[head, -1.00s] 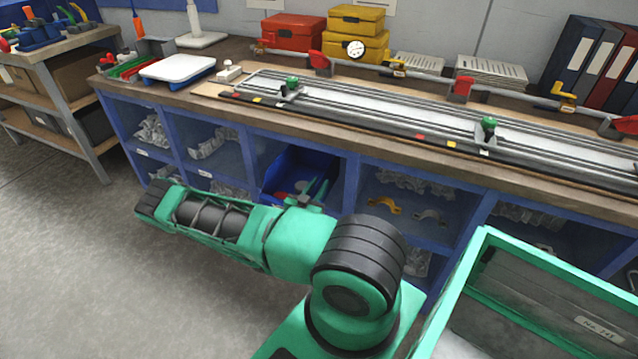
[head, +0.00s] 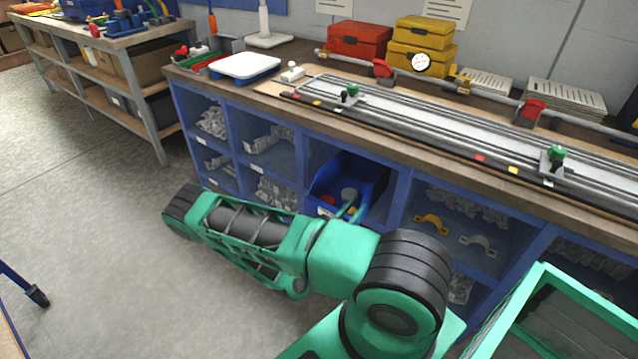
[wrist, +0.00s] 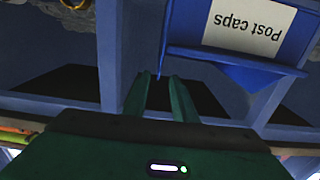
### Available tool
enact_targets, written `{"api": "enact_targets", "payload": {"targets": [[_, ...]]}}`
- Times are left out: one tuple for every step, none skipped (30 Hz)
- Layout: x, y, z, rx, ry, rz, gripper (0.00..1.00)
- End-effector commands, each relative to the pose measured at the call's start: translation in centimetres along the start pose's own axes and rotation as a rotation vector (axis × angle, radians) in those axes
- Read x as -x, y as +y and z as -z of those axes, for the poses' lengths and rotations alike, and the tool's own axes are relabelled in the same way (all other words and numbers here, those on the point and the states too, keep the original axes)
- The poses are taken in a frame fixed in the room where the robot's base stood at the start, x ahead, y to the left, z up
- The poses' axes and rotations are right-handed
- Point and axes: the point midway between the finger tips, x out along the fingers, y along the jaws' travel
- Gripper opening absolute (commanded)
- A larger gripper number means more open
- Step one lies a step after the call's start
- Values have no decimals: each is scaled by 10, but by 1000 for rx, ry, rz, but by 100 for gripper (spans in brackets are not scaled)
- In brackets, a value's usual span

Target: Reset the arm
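My green arm (head: 340,255) reaches across the front of the shelf unit, with its black elbow end at the left. The blue bin also shows in the wrist view (wrist: 235,60), beyond the fingers, with an upside-down label (wrist: 248,24) reading "Post caps". A grey piece (head: 349,194) and a red piece (head: 328,198) show inside it.
The wooden worktop (head: 290,105) above carries a long railed fixture (head: 440,125). Blue cubbies hold metal brackets (head: 470,205). A green-rimmed box (head: 545,320) stands at the lower right. Bare floor (head: 90,210) is free at the left.

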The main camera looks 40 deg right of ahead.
Motion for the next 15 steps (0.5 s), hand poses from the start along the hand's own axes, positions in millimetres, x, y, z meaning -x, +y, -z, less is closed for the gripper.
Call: {"api": "enact_targets", "payload": {"targets": [[0,0,0,0,0,0,25],[0,0,0,0,0,0,25],[0,0,0,0,0,0,25],[0,0,0,0,0,0,25],[0,0,0,0,0,0,25],[0,0,0,0,0,-1,25],[0,0,1,0,0,-2,25],[0,0,1,0,-1,-6,25],[-1,0,3,1,-3,-14,25],[-1,1,5,1,-4,-23,25],[-1,1,7,2,-7,-35,25],[-2,2,11,6,-12,-55,25],[-2,3,15,8,-17,-73,25],[-2,4,18,12,-22,-92,25],[-3,6,24,18,-33,-121,25]]}}
